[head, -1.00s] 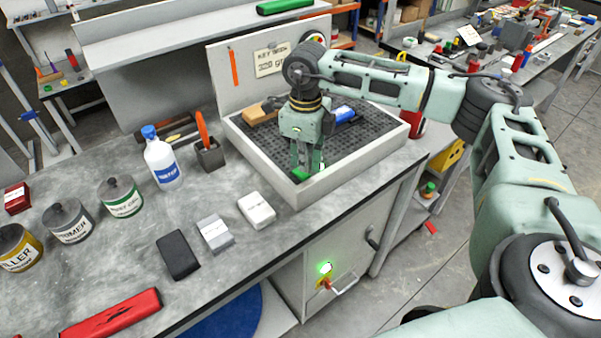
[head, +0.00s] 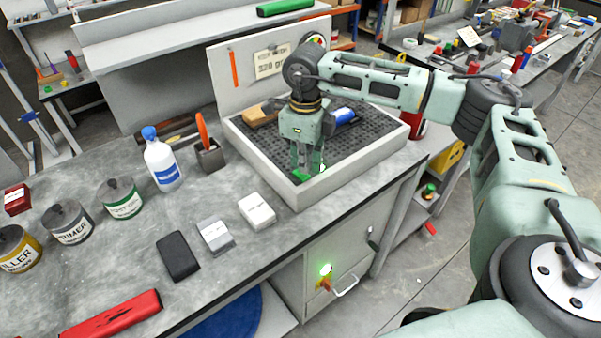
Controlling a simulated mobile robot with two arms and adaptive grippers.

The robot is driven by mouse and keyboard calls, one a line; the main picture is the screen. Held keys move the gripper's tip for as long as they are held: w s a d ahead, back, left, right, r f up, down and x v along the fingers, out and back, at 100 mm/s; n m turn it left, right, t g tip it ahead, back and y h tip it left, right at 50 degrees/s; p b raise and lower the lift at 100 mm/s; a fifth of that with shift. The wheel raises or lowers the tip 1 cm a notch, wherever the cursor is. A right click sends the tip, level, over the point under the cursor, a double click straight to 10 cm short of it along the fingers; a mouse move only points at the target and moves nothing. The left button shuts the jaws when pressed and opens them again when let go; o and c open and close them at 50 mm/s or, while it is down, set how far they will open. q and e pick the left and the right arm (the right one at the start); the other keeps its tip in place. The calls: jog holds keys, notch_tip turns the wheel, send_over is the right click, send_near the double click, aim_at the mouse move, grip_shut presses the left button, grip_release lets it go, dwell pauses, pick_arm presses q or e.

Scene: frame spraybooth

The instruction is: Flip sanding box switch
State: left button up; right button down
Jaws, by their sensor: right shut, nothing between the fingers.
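The sanding box (head: 297,196) is a pale tray with a dark perforated grid, standing on the grey bench in the head view. My right gripper (head: 308,176) points down at the box's front edge, shut, with nothing seen in it. A small green patch shows at its fingertips; I cannot tell whether it is a switch or part of the gripper. My left gripper is not in view.
A blue-capped bottle (head: 161,160), a dark holder (head: 209,157), several cans and small blocks stand left of the box. A wooden block (head: 262,113) and a blue item (head: 343,116) lie on the grid. A pale handle (head: 347,286) juts from the cabinet.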

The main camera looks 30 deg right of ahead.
aim_at(304, 176)
jog(key=shift+s+f+b, duration=0.1)
jog(key=shift+f+b, duration=0.9)
jog(key=shift+f, duration=0.3)
dwell(0.5)
jog(key=shift+r, duration=0.2)
jog(key=shift+r+p, duration=0.5)
jog(key=shift+p, duration=0.1)
jog(key=shift+r+p, duration=1.65)
jog(key=shift+r, duration=1.25)
jog(key=shift+f, duration=0.1)
